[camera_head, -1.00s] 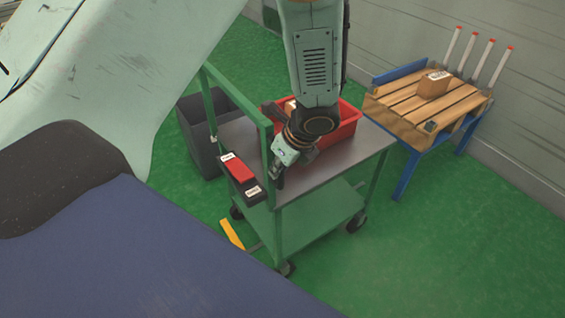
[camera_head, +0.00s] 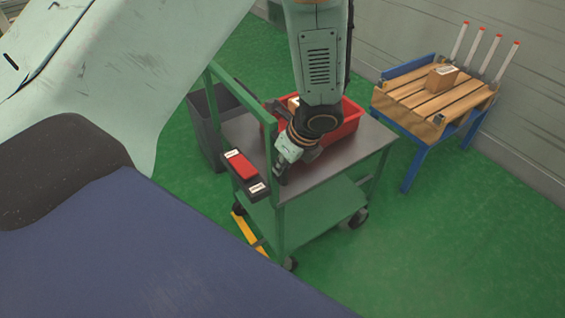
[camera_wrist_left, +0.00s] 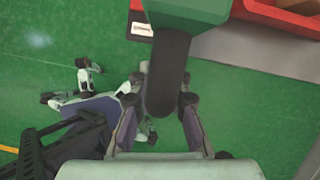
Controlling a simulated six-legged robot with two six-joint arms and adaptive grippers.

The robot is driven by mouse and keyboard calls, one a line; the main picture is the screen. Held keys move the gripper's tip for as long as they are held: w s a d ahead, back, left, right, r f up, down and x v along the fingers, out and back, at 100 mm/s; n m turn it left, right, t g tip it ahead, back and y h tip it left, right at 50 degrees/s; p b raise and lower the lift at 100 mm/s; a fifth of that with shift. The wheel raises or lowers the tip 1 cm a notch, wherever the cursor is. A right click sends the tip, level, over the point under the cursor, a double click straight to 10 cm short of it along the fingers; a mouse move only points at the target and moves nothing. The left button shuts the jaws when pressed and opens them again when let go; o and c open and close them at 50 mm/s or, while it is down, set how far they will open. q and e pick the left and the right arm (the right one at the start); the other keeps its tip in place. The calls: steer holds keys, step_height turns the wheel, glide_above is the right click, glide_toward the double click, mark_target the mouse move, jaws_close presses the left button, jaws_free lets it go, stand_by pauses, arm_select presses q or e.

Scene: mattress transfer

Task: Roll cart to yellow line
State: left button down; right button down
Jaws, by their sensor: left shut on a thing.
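The green cart (camera_head: 312,223) stands on the green floor in the middle of the head view, with a grey top, a lower shelf and black wheels. A yellow line (camera_head: 246,232) shows on the floor beside the cart's near left wheel, partly hidden by the cart. My left gripper (camera_head: 279,170) is at the cart's handle end. In the left wrist view, my left gripper (camera_wrist_left: 160,112) is shut on the dark grip of the cart handle (camera_wrist_left: 168,75). A yellow strip (camera_wrist_left: 8,149) also shows at the lower left there. My right gripper is not in view.
A red bin (camera_head: 350,124) sits on the cart top, with a box partly visible inside. A grey bin (camera_head: 205,130) stands behind the cart at left. A blue-legged table (camera_head: 411,172) holds a wooden pallet and a cardboard box (camera_head: 442,77). Floor at lower right is clear.

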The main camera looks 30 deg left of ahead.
arm_select(q)
steer(key=shift+s+a, duration=0.1)
steer(key=shift+s, duration=0.1)
steer(key=c, duration=1.3)
jaws_free()
steer(key=shift+s, duration=0.1)
steer(key=shift+w+r, duration=0.2)
steer(key=shift+r, duration=0.25)
steer(key=v, duration=0.6)
steer(key=shift+d+r, duration=0.25)
steer(key=shift+d, duration=0.05)
steer(key=shift+s, duration=0.1)
